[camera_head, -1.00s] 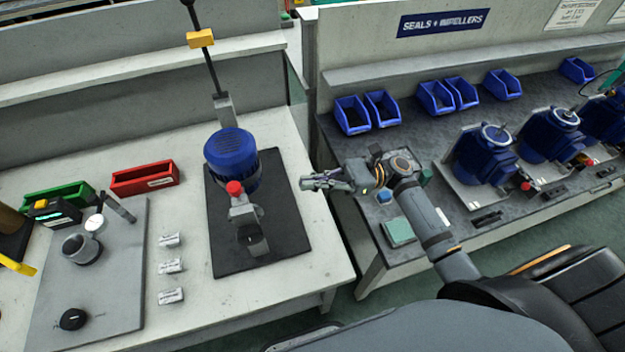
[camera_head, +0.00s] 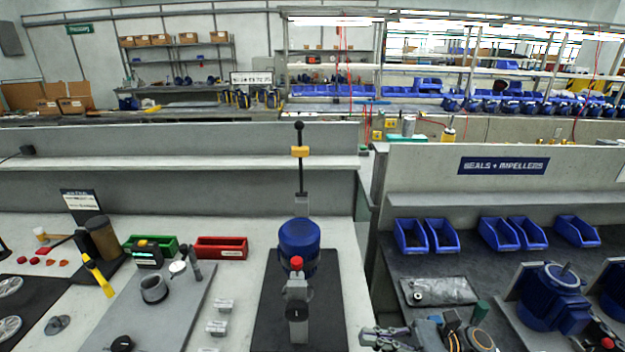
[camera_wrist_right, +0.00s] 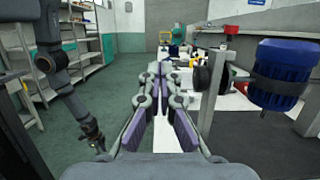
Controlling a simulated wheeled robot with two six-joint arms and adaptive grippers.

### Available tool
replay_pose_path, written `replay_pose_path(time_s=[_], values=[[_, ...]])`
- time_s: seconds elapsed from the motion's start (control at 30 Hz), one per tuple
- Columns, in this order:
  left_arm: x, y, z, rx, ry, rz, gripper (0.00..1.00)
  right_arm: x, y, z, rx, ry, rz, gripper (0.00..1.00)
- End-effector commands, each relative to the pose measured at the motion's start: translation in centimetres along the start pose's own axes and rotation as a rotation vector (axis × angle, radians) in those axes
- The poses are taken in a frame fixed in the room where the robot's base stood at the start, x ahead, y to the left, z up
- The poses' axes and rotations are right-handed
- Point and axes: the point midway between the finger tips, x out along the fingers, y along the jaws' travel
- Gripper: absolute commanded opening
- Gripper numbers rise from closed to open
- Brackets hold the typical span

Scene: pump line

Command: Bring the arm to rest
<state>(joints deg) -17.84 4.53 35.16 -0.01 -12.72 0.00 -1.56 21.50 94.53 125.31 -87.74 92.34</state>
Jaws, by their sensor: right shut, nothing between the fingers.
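My right gripper (camera_head: 372,337) is at the bottom edge of the head view, near the gap between the two benches. In the right wrist view its two fingers (camera_wrist_right: 158,72) are together and hold nothing. A blue pump motor (camera_head: 299,241) with a red knob stands on a dark mat to the left of the gripper, apart from it. It also shows at the right in the wrist view (camera_wrist_right: 284,75). A dark arm hangs at the left of the wrist view; its gripper (camera_wrist_right: 94,138) is small and dark, and its jaws are unclear.
A red bin (camera_head: 221,247) and a green bin (camera_head: 150,243) stand on the left bench. Blue bins (camera_head: 411,236) and blue motors (camera_head: 552,296) are on the right bench, with a clear bag (camera_head: 438,291) near the gripper. Green floor (camera_wrist_right: 120,80) is open in the wrist view.

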Motion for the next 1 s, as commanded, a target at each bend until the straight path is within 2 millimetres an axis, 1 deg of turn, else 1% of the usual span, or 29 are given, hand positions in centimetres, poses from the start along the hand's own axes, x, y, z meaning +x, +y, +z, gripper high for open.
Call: replay_pose_path(time_s=[0.03,0.2,0.37,0.5,0.63,0.73,0.83,0.9,1.0], values=[[0.0,0.0,-0.6,-0.001,0.007,0.0,0.4,0.2,0.2,-0.4,-0.017,0.017,0.003,0.0],[0.0,0.0,-1.6,-0.001,0.025,0.0,0.4,1.0,1.6,-3.0,-0.128,0.131,0.027,0.0],[0.0,0.0,-2.1,-0.002,0.032,0.0,0.4,1.6,3.0,-5.8,-0.264,0.264,0.067,0.0],[0.0,0.0,-2.3,-0.002,0.034,0.0,0.4,1.8,4.5,-8.9,-0.428,0.418,0.129,0.0],[0.0,0.0,-1.9,-0.001,0.028,0.0,0.4,1.2,6.0,-12.1,-0.622,0.596,0.222,0.0],[0.0,0.0,-1.3,-0.001,0.019,0.0,0.4,-0.1,7.1,-14.7,-0.81,0.772,0.338,0.0],[0.0,0.0,-1.0,-0.001,0.015,0.0,0.4,-2.5,8.0,-16.6,-1.016,0.978,0.506,0.0],[0.0,0.0,-1.0,-0.001,0.015,0.0,0.4,-4.5,8.3,-17.1,-1.129,1.107,0.631,0.0],[0.0,-0.1,-1.1,-0.001,0.016,-0.001,0.4,-7.1,8.6,-17.0,-1.238,1.251,0.793,0.0]])
